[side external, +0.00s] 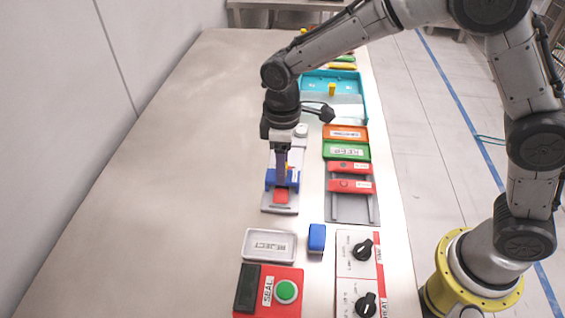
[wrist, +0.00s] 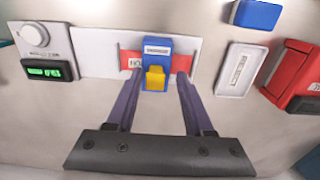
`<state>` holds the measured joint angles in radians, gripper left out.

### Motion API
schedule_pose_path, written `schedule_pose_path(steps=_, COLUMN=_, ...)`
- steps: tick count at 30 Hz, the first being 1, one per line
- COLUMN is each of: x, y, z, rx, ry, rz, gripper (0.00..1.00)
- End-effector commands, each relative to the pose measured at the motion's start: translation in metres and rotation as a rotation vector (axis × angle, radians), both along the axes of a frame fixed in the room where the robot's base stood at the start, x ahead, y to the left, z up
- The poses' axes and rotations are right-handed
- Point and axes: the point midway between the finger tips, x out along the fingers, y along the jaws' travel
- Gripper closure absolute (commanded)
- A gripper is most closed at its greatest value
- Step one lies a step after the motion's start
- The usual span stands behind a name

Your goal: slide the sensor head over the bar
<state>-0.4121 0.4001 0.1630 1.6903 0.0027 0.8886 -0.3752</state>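The blue sensor head (wrist: 155,46) with a yellow tab (wrist: 155,78) sits at the red bar (wrist: 185,62) on a pale plate (wrist: 95,52). In the wrist view, red shows on both sides of the blue head. The blue head (side external: 271,178) and red piece (side external: 281,196) also show in the side view, partly hidden by my gripper. My gripper (wrist: 158,76) is open, pointing down, with one finger on each side of the head and visible gaps. In the side view my gripper (side external: 282,178) is right over the head. I cannot tell whether the fingers touch the red bar.
A white REJECT tray (side external: 269,245), a blue block (side external: 317,238) and a red SEAL button box (side external: 286,291) lie nearer the camera. A dial panel (side external: 357,270), red sliders (side external: 350,168) and KEEP tray (side external: 346,151) stand to the right. The table's left side is clear.

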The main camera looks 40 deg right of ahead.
Motion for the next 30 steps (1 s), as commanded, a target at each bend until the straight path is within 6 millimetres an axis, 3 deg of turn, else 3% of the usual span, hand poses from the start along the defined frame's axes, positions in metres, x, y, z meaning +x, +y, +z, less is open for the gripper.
schedule_pose_path(steps=5, x=0.001, y=-0.001, z=0.000, rx=-0.001, ry=-0.001, rz=0.000, gripper=0.47)
schedule_pose_path(steps=10, x=0.002, y=-0.001, z=0.015, rx=0.001, ry=-0.005, rz=0.000, gripper=0.47)
schedule_pose_path(steps=21, x=0.002, y=0.000, z=0.092, rx=0.001, ry=-0.006, rz=0.000, gripper=0.47)
schedule_pose_path(steps=30, x=0.001, y=0.000, z=0.132, rx=0.001, ry=-0.002, rz=0.000, gripper=0.47)
